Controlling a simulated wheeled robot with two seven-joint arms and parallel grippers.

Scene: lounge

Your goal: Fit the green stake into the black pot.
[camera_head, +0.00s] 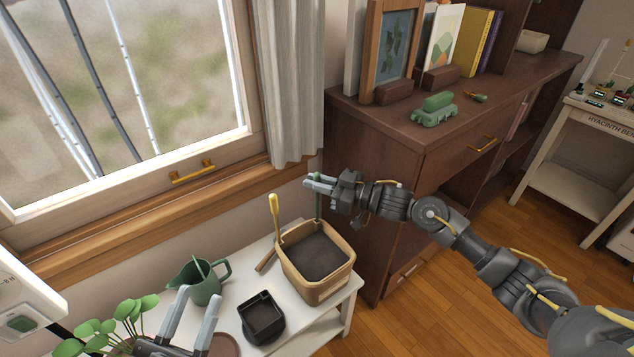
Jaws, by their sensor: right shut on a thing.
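The black pot (262,317) is a small square pot standing on the white table, and its dark inside shows from above. My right gripper (319,184) is shut on the green stake (318,207), a thin green piece held upright at the back right edge of the wooden planter box. The stake's lower end is hard to make out against the planter. The stake is up and to the right of the black pot, apart from it. My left gripper (199,296) is open and empty at the bottom, left of the black pot, with its fingers apart.
The wooden planter (318,291) holds dark soil, with a yellow-handled tool (275,214) at its back left. A green jug (207,286), a leafy plant (105,325) and a brown disc (224,346) crowd the table's left. A dark cabinet (385,150) stands behind my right arm.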

